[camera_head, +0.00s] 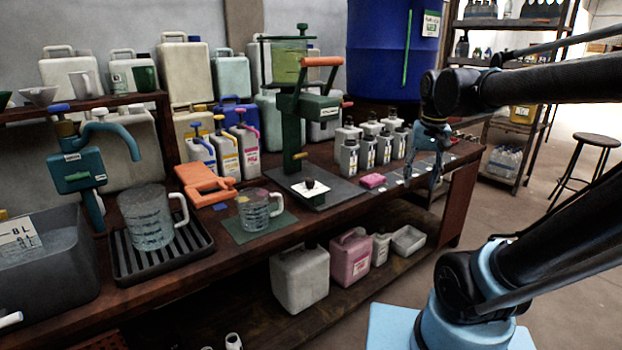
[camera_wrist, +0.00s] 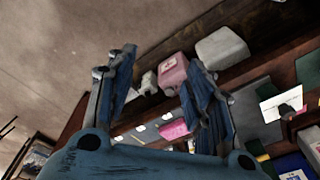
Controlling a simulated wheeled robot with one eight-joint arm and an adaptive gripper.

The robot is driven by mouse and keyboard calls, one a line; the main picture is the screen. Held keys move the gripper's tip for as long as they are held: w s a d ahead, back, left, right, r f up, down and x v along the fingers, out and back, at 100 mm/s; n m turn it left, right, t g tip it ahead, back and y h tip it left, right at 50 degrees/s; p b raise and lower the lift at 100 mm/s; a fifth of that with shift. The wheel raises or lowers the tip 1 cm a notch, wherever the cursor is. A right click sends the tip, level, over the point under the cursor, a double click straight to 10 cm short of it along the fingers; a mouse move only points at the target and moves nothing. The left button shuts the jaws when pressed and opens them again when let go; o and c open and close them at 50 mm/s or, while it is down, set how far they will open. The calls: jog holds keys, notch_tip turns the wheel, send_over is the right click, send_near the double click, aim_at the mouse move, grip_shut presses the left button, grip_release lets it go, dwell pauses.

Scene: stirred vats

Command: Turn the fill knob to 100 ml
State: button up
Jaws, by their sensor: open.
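The fill knob (camera_head: 310,184) is a small black knob on a white dial plate (camera_head: 321,190). The plate sits on the grey base of the green dispenser (camera_head: 293,120) with an orange lever. Dial markings are too small to read. In the wrist view the knob (camera_wrist: 287,111) and its white plate (camera_wrist: 268,106) are at the right. My gripper (camera_head: 422,172) is open and empty over the right end of the bench, to the right of the knob and apart from it. Its two blue fingers (camera_wrist: 160,68) are spread in the wrist view.
A pink block (camera_head: 372,180) lies between the knob and my gripper. Several small white bottles (camera_head: 366,151) stand behind it. A glass measuring jug (camera_head: 255,211) stands on a green mat left of the knob. A larger jug (camera_head: 147,218) stands on a black ribbed tray (camera_head: 165,268).

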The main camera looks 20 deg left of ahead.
jog(key=w+a+r, duration=0.5)
jog(key=a, duration=0.3)
notch_tip(320, 180, up, 5)
jog(key=g, duration=0.1)
send_over(310, 180)
jog(key=shift+n, duration=0.3)
notch_tip(310, 180, down, 17)
jog(key=shift+w+f, duration=0.15)
jog(key=c, duration=1.1)
